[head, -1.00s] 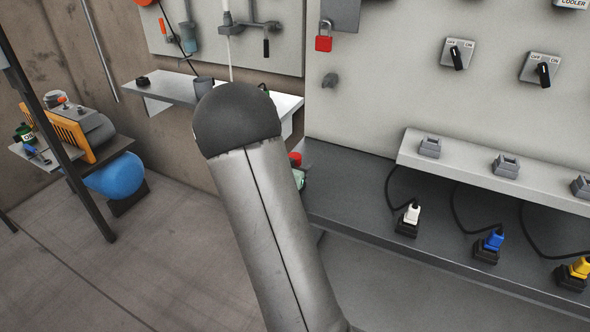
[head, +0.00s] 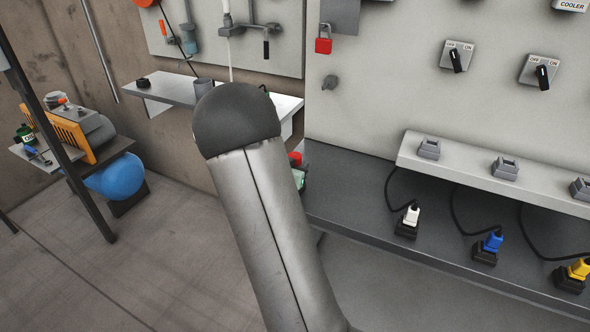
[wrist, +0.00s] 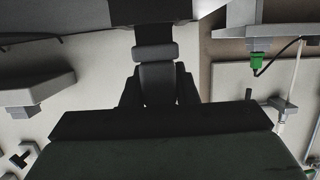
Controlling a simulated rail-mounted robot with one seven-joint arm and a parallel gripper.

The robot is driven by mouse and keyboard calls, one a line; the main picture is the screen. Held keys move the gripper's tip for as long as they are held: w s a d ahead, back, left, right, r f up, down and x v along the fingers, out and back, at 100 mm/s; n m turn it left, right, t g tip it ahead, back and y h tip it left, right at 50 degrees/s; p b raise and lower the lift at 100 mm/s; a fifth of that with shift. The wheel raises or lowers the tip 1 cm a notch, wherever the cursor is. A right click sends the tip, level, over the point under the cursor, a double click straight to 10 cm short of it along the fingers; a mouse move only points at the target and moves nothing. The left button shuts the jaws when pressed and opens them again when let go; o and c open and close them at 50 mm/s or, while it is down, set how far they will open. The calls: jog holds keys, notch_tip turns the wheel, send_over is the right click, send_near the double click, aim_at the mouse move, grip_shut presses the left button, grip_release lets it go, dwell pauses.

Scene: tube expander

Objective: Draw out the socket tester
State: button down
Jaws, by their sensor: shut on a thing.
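My gripper (wrist: 158,88) shows in the wrist view as a dark, broad body with two short fingers. The fingers are shut on a dark grey piece (wrist: 155,53), which I take to be the socket tester. It is poorly lit, and its far end meets a dark block (wrist: 150,12) at the top of the view. I cannot tell whether it is still seated in a socket. In the head view my own arm covers the gripper and the held piece.
In the head view a grey bench (head: 345,205) carries white (head: 411,216), blue (head: 493,242) and yellow (head: 579,268) plugs on black bases with cables. A ledge (head: 470,170) runs above them. A small shelf (head: 165,88) is behind my arm. The wrist view shows a green plug (wrist: 257,62).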

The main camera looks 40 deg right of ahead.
jog(key=shift+r+p, duration=0.3)
jog(key=shift+r, duration=0.1)
jog(key=shift+r+p, duration=4.35)
jog(key=shift+r, duration=0.9)
